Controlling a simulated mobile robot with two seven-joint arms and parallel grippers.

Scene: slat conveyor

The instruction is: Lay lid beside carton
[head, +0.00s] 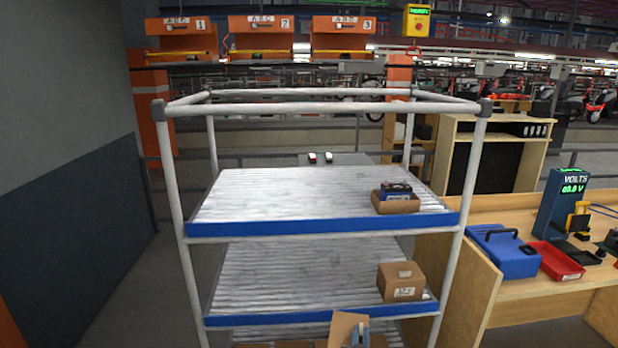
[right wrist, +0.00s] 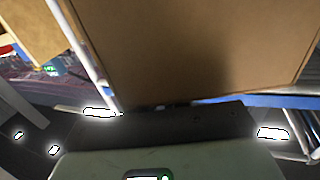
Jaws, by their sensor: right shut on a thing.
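A brown cardboard lid (head: 346,326) stands tilted at the bottom edge of the head view. My right gripper (head: 361,336) is shut on it, and only a small part of the gripper shows. In the right wrist view the lid (right wrist: 195,50) is a large flat brown panel right in front of the gripper. An open carton (head: 396,204) with a blue and black item in it sits at the right of the top shelf. A closed carton (head: 403,283) with a printed label sits at the right of the middle shelf. My left gripper is not in view.
The rack has white posts and slatted shelves with blue front edges (head: 325,228). The left and middle of the upper two shelves are bare. More cardboard shows on the lowest shelf, mostly cut off. A workbench with a blue case (head: 505,255) and red tray (head: 556,262) stands right.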

